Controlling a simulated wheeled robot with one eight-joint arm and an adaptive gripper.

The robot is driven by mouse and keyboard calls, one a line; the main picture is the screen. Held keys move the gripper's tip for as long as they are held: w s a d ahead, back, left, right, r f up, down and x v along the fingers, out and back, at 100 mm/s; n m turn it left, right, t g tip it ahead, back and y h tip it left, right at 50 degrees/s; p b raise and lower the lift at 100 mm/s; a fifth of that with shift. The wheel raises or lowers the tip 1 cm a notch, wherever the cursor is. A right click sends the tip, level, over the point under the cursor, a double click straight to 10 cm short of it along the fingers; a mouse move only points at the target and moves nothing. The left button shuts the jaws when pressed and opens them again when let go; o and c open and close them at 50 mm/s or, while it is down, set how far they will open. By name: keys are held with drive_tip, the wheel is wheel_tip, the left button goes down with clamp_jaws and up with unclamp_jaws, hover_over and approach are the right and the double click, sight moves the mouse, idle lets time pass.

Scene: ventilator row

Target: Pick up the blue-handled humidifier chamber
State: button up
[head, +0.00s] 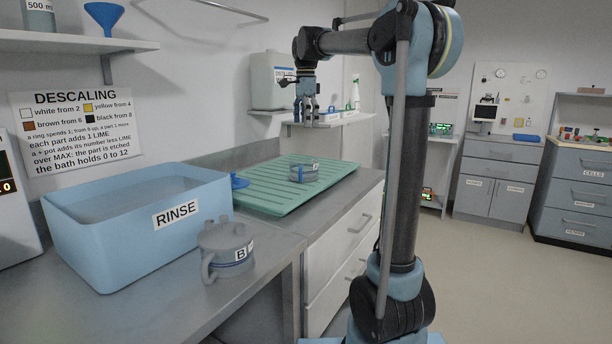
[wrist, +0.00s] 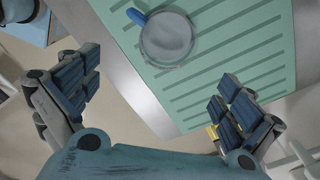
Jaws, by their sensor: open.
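The blue-handled humidifier chamber (head: 308,169) is a clear round pot standing on the green ribbed drain mat (head: 262,205). Its blue handle faces the camera in the head view. In the wrist view the chamber (wrist: 167,40) is near the top centre, with the blue handle (wrist: 137,16) at its upper left. My gripper (head: 307,117) is above the mat and chamber, pointing down. In the wrist view my gripper (wrist: 158,82) is open and empty, its fingers wide apart. The chamber lies beyond the fingers there, not between them.
A blue RINSE tub (head: 100,232) and a grey lidded pot marked B (head: 226,252) stand on the counter (head: 180,312) left of the mat. A shelf (head: 330,122) with bottles is behind.

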approach(304, 168)
drive_tip(key=w+f, duration=0.1)
drive_tip(key=f, duration=0.1)
drive_tip(key=w+f, duration=0.3)
drive_tip(key=f, duration=0.1)
drive_tip(key=shift+w+d+f, duration=0.15)
drive_tip(key=shift+w+f, duration=0.05)
drive_tip(key=shift+w, duration=0.2)
drive_tip(key=f, duration=0.3)
drive_tip(key=shift+w+a+f, duration=0.2)
drive_tip(key=shift+f, duration=0.9)
drive_tip(key=c, duration=1.2)
